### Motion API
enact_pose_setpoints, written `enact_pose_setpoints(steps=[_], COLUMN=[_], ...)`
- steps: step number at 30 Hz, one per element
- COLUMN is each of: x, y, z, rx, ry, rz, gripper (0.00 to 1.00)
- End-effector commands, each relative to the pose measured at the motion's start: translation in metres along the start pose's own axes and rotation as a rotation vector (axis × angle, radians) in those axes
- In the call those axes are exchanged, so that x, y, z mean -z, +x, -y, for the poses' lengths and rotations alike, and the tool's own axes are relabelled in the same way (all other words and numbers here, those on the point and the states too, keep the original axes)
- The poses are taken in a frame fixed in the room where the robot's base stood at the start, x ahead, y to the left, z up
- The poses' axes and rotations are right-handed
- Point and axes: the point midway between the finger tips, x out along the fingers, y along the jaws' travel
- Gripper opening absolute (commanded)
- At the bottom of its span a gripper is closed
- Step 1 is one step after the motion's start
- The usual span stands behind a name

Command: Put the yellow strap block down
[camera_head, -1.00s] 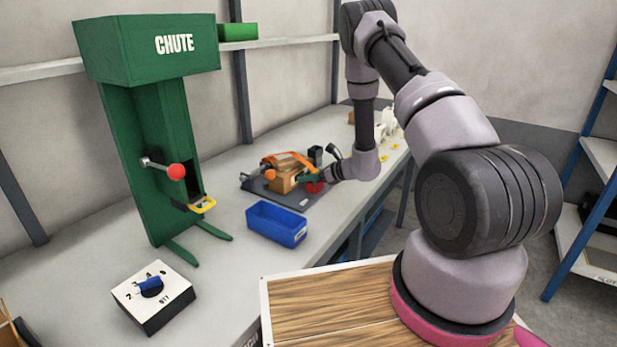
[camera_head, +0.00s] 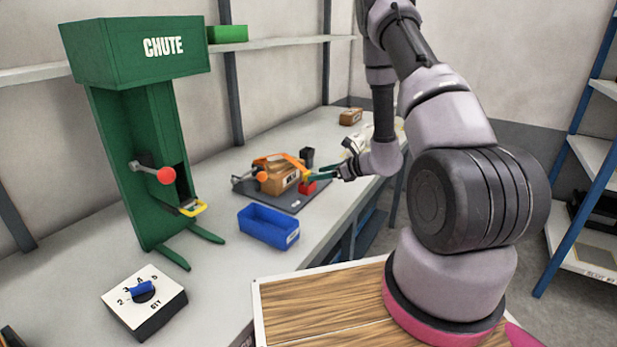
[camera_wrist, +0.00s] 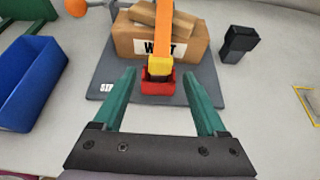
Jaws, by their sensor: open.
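The yellow strap block (camera_wrist: 159,66) sits at the end of the orange strap (camera_wrist: 167,30), at the top of a red holder (camera_wrist: 157,84). It looks seated in or resting on that holder; the exact fit is too small to tell. The strap runs over a brown box (camera_wrist: 190,46) on a dark grey board (camera_wrist: 209,83). My gripper (camera_wrist: 160,80) is open, its two green fingers apart on either side of the red holder, not touching it. In the head view my gripper (camera_head: 310,176) is at the right side of the board, near the red holder (camera_head: 309,187).
A blue bin (camera_head: 268,227) stands in front of the board; it also shows in the wrist view (camera_wrist: 28,85). A black block (camera_wrist: 238,43) stands at the board's right. The green chute (camera_head: 140,130) and a dial box (camera_head: 145,302) are at left.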

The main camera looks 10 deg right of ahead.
Motion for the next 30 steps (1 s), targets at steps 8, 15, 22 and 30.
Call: enact_pose_setpoints(steps=[8,15,22,30], x=[0.000,-0.033,-0.132,-0.206], y=[-0.028,-0.034,-0.070,-0.141], z=[0.000,-0.011,-0.069,-0.144], rx=[0.001,-0.055,-0.261,-0.462], ry=[-0.001,-0.064,-0.342,-0.770], rz=[0.001,0.018,0.045,-0.007], gripper=[0.74,0.74,0.74,0.74])
